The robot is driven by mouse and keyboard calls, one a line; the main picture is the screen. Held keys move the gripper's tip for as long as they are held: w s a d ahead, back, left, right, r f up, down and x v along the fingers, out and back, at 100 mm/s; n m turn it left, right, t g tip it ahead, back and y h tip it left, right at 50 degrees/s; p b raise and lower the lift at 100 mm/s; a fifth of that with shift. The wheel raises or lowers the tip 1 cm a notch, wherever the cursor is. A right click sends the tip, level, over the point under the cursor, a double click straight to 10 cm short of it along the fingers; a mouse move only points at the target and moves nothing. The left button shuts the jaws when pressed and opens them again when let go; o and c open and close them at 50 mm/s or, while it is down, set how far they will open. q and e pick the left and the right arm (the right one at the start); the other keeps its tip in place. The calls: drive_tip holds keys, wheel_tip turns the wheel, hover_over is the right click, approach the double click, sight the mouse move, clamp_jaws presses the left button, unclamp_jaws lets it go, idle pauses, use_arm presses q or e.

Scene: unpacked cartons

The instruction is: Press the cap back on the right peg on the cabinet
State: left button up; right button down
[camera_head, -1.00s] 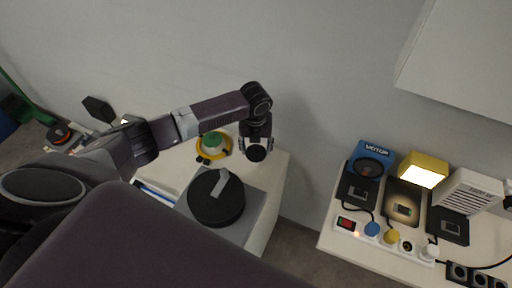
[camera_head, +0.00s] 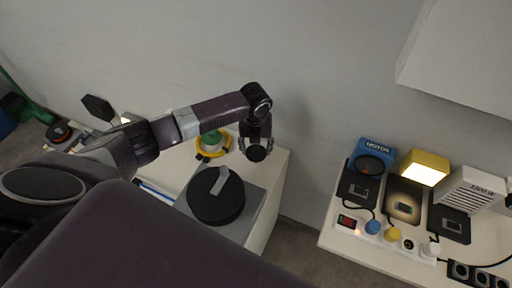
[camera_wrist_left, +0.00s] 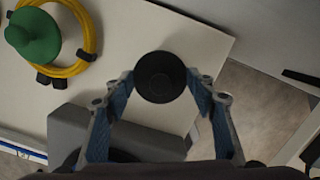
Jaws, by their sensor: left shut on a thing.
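My left gripper (camera_head: 256,146) points down over the far right corner of the white cabinet (camera_head: 278,170). Its fingers (camera_wrist_left: 160,90) are closed around a round black cap (camera_wrist_left: 160,77), which also shows in the head view (camera_head: 256,154). The cap hides whatever is beneath it, so I cannot see the right peg or tell whether the cap touches it. My right gripper is not in view.
A green knob (camera_wrist_left: 35,38) with a yellow ring stands left of the cap. A black disc (camera_head: 215,196) on a grey base lies in front. A second white surface (camera_head: 335,240) at right carries a blue box, a lamp and a power strip. The wall is behind.

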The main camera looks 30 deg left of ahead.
use_arm(q)
drive_tip(key=shift+f, duration=0.25)
drive_tip(key=o, duration=1.8)
drive_tip(key=shift+r, duration=0.15)
drive_tip(key=shift+r+p, duration=3.45)
drive_tip(key=shift+p, duration=0.05)
clamp_jaws()
